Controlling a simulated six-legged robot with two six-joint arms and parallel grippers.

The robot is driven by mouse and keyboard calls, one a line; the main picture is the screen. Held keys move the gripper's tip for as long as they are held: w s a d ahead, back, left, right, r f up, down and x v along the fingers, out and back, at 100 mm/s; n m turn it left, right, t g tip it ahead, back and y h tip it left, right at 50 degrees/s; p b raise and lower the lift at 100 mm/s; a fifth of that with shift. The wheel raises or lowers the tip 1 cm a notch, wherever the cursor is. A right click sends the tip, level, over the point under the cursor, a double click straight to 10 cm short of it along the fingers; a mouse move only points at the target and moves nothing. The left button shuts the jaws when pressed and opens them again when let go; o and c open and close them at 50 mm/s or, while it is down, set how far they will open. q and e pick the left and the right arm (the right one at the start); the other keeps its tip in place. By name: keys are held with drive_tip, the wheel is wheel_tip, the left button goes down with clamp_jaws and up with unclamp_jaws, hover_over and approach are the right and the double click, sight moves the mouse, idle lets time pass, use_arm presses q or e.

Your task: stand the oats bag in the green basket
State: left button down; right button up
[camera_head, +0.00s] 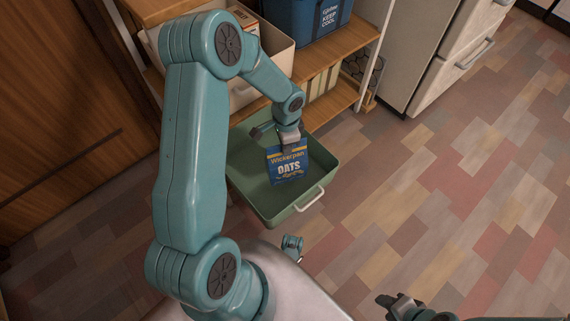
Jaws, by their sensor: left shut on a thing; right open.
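The blue oats bag (289,169), with yellow and white lettering, is upright over the green basket (251,192), its printed face toward me. My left gripper (290,147) is above the bag and shut on its top edge. The bag's lower edge lies within the basket's outline; I cannot tell whether it touches the basket floor. The basket is otherwise empty in the part I see and has a pale handle (309,199) on its near right side. My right gripper (388,305) is open and empty at the bottom edge, well away from the basket.
A wooden shelf (341,100) stands just behind the basket, holding a blue cooler bag (300,20) and a light bin (277,58) with boxes. A white drawer cabinet (455,60) is at the upper right. The tiled floor at right is clear.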

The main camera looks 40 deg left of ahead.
use_arm(q)
wheel_tip(320, 180, down, 9)
drive_tip(key=b, duration=0.3)
drive_tip(key=c, duration=1.2)
unclamp_jaws()
use_arm(e)
drive_tip(key=shift+t, duration=0.3)
drive_tip(key=f, duration=0.1)
drive_tip(key=w+f, duration=0.1)
drive_tip(key=f, duration=0.1)
drive_tip(key=shift+w+d+f, duration=0.25)
drive_tip(key=shift+d+f, duration=0.1)
use_arm(q)
drive_tip(key=shift+o, duration=0.2)
drive_tip(key=shift+r, duration=0.1)
